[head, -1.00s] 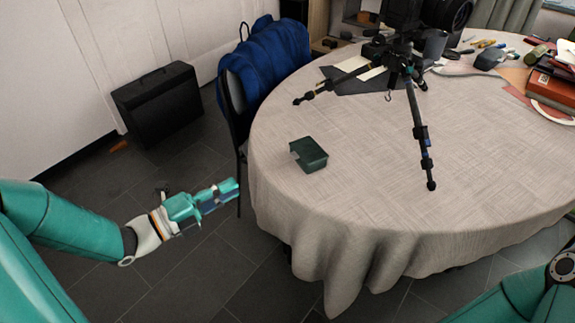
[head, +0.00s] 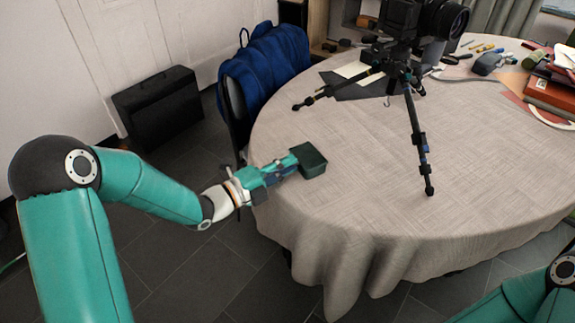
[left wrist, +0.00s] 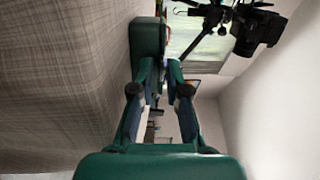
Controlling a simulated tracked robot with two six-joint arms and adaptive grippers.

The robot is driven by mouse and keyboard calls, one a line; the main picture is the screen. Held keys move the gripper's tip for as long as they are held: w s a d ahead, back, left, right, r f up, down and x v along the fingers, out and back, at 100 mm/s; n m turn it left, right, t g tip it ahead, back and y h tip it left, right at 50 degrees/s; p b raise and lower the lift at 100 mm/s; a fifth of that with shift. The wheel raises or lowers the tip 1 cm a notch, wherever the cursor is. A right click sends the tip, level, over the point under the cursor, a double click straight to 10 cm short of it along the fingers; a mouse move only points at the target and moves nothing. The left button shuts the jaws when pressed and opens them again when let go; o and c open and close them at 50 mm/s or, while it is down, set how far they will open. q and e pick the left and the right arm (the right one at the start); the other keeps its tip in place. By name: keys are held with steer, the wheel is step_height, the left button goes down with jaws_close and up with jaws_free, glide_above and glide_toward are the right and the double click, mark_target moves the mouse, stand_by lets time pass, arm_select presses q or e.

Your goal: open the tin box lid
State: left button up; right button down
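The tin box (head: 312,160) is small and dark green and sits near the left edge of the round table. Its dark top faces up, but I cannot make out whether the lid is raised. My left gripper (head: 290,165) is at the box's left side in the head view and covers part of that side. In the left wrist view, the box (left wrist: 147,37) lies just beyond the fingertips, in line with the left-hand finger. The two fingers of the gripper (left wrist: 161,66) stand apart with a gap between them. Whether they touch the box is unclear. My right gripper is out of view.
A black tripod with a camera (head: 421,150) stands on the cloth-covered table (head: 350,210), right of the box. Red books (head: 550,92) and small tools lie at the far right. A chair with a blue jacket (head: 262,72) stands behind. The front of the table is clear.

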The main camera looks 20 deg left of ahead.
arm_select(q)
jaws_close()
steer(key=shift+d, duration=0.25)
steer(key=shift+a+r, duration=0.1)
steer(key=shift+a, duration=0.05)
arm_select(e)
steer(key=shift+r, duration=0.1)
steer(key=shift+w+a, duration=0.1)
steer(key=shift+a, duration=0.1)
